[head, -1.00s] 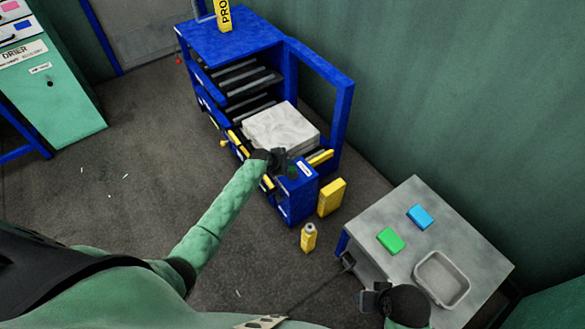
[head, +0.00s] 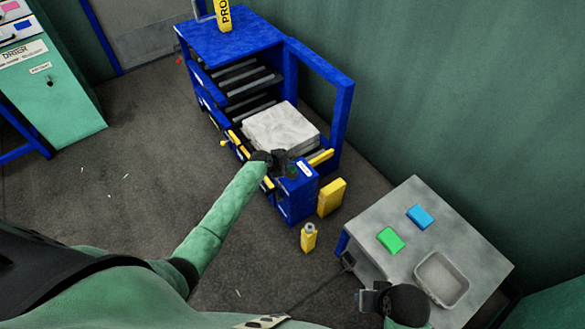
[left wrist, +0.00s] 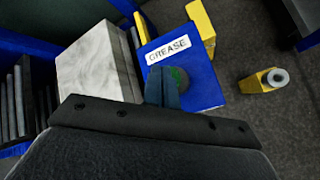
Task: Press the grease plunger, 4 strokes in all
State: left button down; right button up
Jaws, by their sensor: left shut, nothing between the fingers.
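The grease plunger (left wrist: 181,76) shows in the left wrist view as a dark round knob with a green patch, on top of a blue box (left wrist: 206,92) labelled GREASE. In the head view a bit of green (head: 292,171) shows beside my gripper on that box. My left gripper (head: 284,165) is shut and empty, its fingertips over the knob; in the left wrist view the fingers (left wrist: 162,87) hide part of it. I cannot tell whether they touch it. My right gripper (head: 370,299) is by the grey table; its fingers are too unclear to read.
A pale block (head: 281,129) lies in the blue press frame (head: 343,118) behind the grease box. The grey table (head: 388,207) holds green and blue blocks and a grey tray (head: 421,264).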

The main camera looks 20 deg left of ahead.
aim_at(290, 169)
pick_arm(q)
jog(key=shift+f, duration=0.3)
jog(key=shift+f+b, duration=0.3)
jog(key=shift+f, duration=0.1)
dwell(0.6)
jog(key=shift+f, duration=0.2)
jog(key=shift+r, duration=0.1)
dwell(0.5)
jog(key=shift+r+p, duration=1.25)
jog(key=shift+p, duration=0.1)
notch_tip(290, 169, up, 5)
jog(key=p, duration=0.5)
dwell(0.6)
